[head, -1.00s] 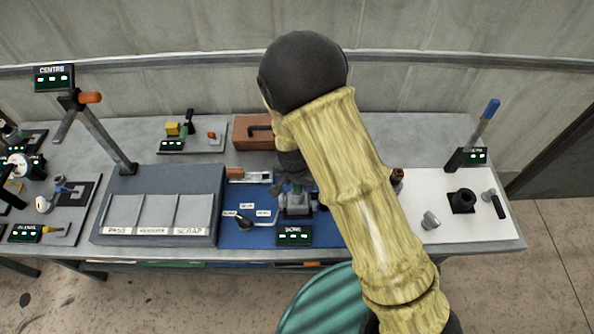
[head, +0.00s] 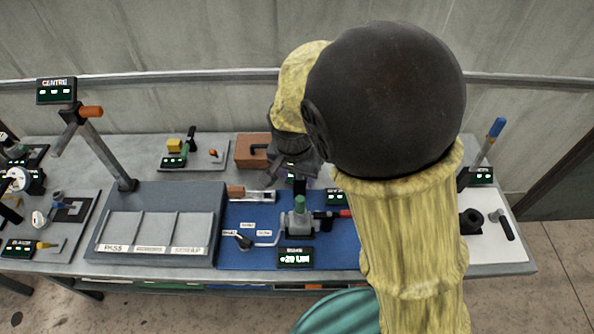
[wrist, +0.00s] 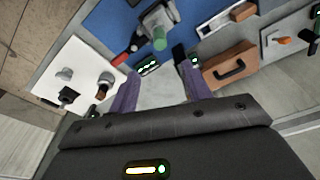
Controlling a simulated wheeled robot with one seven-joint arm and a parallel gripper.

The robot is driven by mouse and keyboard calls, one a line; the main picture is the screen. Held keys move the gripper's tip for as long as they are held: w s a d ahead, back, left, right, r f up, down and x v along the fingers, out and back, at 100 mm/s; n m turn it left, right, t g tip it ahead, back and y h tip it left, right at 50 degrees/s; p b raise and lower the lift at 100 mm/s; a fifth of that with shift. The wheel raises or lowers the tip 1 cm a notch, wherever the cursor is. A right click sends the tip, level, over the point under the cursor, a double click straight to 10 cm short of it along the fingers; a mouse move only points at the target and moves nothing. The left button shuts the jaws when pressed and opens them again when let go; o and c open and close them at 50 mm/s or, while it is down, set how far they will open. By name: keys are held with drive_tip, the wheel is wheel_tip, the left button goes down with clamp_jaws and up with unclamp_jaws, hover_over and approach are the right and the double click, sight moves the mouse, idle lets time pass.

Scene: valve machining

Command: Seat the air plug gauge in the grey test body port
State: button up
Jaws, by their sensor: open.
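The air plug gauge shows as a green upright cylinder (head: 300,203) standing in the top of the grey test body (head: 298,223) on the blue mat. Its lower part is hidden inside the body, so I cannot tell its exact depth. In the wrist view the green gauge (wrist: 159,40) and the grey body (wrist: 155,20) lie beyond my fingertips. My gripper (wrist: 158,78) is open and empty, its purple fingers apart from the gauge. In the head view my dark gripper (head: 293,168) is above and behind the gauge, partly covered by my arm.
A small display (head: 296,257) in front of the body shows a reading. A grey sorting tray (head: 105,232) stands left, a brown case (head: 253,150) behind. A white board (head: 505,250) with dark parts is at right. My arm hides part of the bench's right side.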

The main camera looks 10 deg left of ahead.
wheel_tip(320, 180, up, 2)
drive_tip(key=shift+s+r, duration=0.1)
drive_tip(key=shift+s, duration=0.05)
idle(0.9)
drive_tip(key=s+d+f+n, duration=0.1)
drive_tip(key=s+d, duration=0.1)
drive_tip(key=d, duration=1.1)
drive_tip(key=s+d+b, duration=0.1)
drive_tip(key=s+d, duration=0.1)
drive_tip(key=d, duration=1.1)
drive_tip(key=shift+s+f+n+t+b, duration=0.3)
drive_tip(key=shift+s+f+n+t, duration=0.1)
